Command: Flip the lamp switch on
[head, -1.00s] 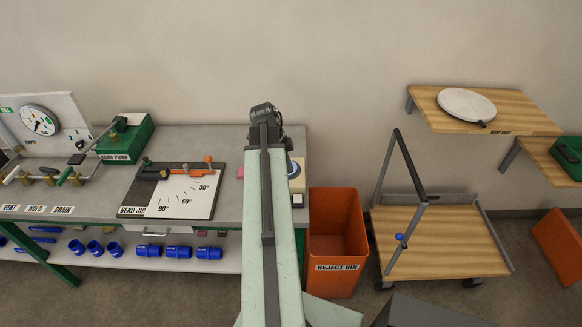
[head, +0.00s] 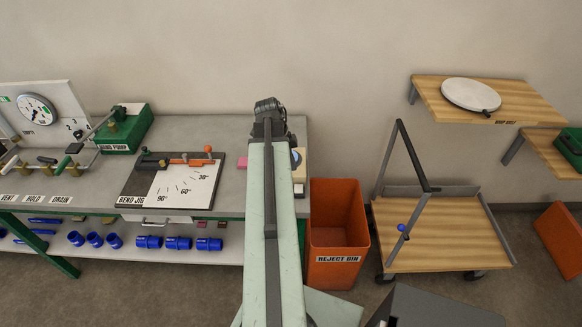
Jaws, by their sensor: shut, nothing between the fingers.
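I cannot make out a lamp or a lamp switch in the head view. My pale green arm runs up the middle of the picture to a dark joint over the right end of the grey workbench (head: 225,130). My gripper's fingers cannot be made out; the arm hides what is beyond and below that joint. A small panel with a dark blue round part (head: 297,158) shows partly from behind the arm at the bench's right end. I cannot tell what it is.
The bench carries a bend jig (head: 186,184), a green hand pump (head: 127,128) and a gauge board (head: 62,100). An orange reject bin (head: 338,205) stands right of the bench. A wooden cart (head: 455,235) and wall shelf (head: 440,108) are farther right.

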